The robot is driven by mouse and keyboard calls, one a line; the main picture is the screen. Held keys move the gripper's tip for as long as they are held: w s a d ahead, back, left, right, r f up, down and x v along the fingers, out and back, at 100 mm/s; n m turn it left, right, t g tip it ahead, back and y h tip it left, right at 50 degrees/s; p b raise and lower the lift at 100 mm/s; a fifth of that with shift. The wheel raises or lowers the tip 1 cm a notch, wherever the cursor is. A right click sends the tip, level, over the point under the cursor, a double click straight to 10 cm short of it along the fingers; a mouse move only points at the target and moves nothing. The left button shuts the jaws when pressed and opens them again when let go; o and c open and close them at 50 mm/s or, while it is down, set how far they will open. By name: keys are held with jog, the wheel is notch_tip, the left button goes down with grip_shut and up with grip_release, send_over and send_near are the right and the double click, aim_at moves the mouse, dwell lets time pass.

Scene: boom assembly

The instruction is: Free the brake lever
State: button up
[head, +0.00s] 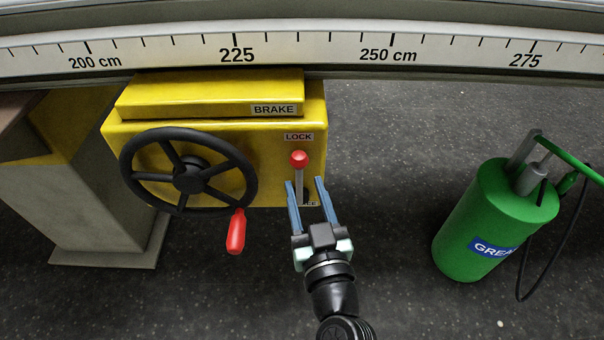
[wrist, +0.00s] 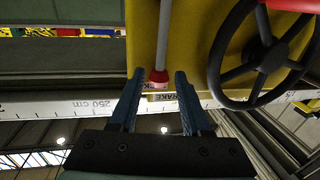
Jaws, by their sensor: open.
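The brake lever (head: 299,175) is a thin grey rod with a red ball knob, on the front of the yellow brake box (head: 265,160). It stands upright, its knob just below the "LOCK" label; a lower label is partly hidden by my gripper. My gripper (head: 305,182) is open, with its two blue fingers either side of the lever's lower rod in the head view. In the wrist view the rod (wrist: 164,35) and red knob (wrist: 158,78) appear between and beyond the open fingers (wrist: 157,75). I cannot tell whether a finger touches the rod.
A black handwheel (head: 190,172) with a red handle (head: 236,231) is left of the lever, close to my gripper. A scale beam (head: 330,45) runs above the box. A green grease canister (head: 480,225) with a hose stands at right. Dark floor between is clear.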

aim_at(300, 169)
jog(key=shift+w+a, duration=0.2)
jog(key=shift+w, duration=0.65)
jog(key=shift+w+a, duration=0.15)
jog(key=shift+w, duration=0.65)
grip_shut()
jog(key=shift+r, duration=0.25)
